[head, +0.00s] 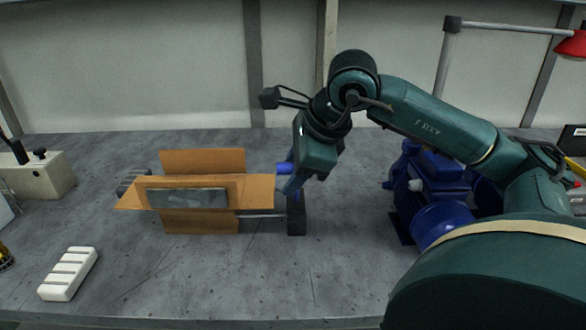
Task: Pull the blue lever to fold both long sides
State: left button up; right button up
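A brown cardboard box (232,183) stands left of centre with its flaps spread. One long flap stands up at the back (203,160), one hangs down at the front (200,224), and short flaps stick out left and right. A grey slab (187,198) shows at the box. The blue lever (284,168) is just right of the box, by a dark block (297,216). My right gripper (290,187) points down at the lever, touching or very close to it. Its fingers are small and partly hidden, so their opening is unclear. My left gripper is out of view.
A blue pump motor (432,190) stands right of the lever, below my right arm. A white ribbed block (68,273) lies at front left. A pale box with a black knob (42,176) is at far left. The table front centre is clear.

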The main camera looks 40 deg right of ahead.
jog(key=shift+r, duration=0.1)
jog(key=shift+d+r, duration=0.1)
jog(key=shift+r, duration=0.1)
pick_arm(q)
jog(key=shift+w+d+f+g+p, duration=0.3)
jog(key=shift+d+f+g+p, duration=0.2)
jog(key=shift+p, duration=0.7)
pick_arm(e)
jog(key=v, duration=1.2)
jog(key=shift+s+r, duration=0.25)
jog(key=shift+s, duration=0.1)
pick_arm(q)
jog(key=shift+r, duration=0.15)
